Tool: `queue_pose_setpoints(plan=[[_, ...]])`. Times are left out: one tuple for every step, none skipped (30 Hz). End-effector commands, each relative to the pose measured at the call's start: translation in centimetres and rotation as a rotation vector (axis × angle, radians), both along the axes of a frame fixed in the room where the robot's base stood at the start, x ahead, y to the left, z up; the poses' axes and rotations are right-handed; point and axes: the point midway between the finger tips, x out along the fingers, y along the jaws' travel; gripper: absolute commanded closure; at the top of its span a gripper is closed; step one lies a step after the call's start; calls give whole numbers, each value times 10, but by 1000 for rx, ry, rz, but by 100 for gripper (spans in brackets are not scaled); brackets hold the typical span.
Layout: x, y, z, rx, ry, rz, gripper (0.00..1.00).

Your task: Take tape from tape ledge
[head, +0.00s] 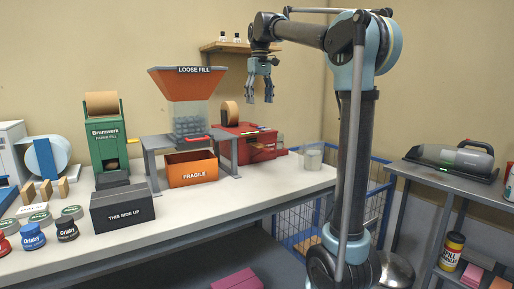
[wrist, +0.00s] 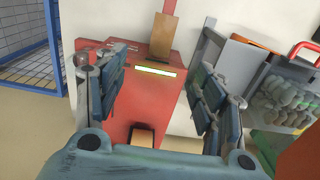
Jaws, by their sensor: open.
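My gripper (head: 260,92) hangs open and empty above the red machine (head: 245,142) on the bench, fingers pointing down. A tan tape roll (head: 229,112) stands on top of this machine. In the wrist view, my two fingers (wrist: 162,95) are spread wide over the red machine (wrist: 118,115). A tan band, apparently the roll (wrist: 162,38), lies beyond them. A glowing pale strip (wrist: 153,71) crosses the red top. A small tan piece (wrist: 143,137) sits in a dark recess between my fingers, nearer the camera. I cannot tell whether this is cut tape on the ledge.
The loose-fill hopper (head: 187,84) stands left of the machine, over an orange FRAGILE box (head: 192,168). A glass jar (head: 313,155) is to the right. A wall shelf (head: 224,47) with small bottles is behind my gripper. A blue wire cage (head: 310,215) stands below.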

Motion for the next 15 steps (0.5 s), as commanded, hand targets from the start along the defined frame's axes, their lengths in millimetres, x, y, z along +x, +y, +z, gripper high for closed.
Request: queue_pose_setpoints(plan=[[0, 3, -2, -1, 1, 5, 37], [0, 5, -4, -1, 1, 7, 37], [0, 6, -9, -1, 1, 9, 37], [0, 7, -13, -1, 1, 11, 37], [-1, 8, -17, -1, 1, 12, 37], [-2, 9, -24, -1, 1, 14, 37], [-2, 10, -29, -1, 1, 15, 37], [-2, 11, -35, -1, 1, 16, 37], [-2, 11, -41, -1, 1, 17, 37], [-3, 12, -47, -1, 1, 18, 37], [-3, 12, -52, -1, 1, 18, 37], [-3, 12, -59, -1, 1, 18, 37], [-3, 12, -64, -1, 1, 18, 37], [-3, 12, -69, -1, 1, 18, 37], [-3, 13, -76, -1, 1, 18, 37]])
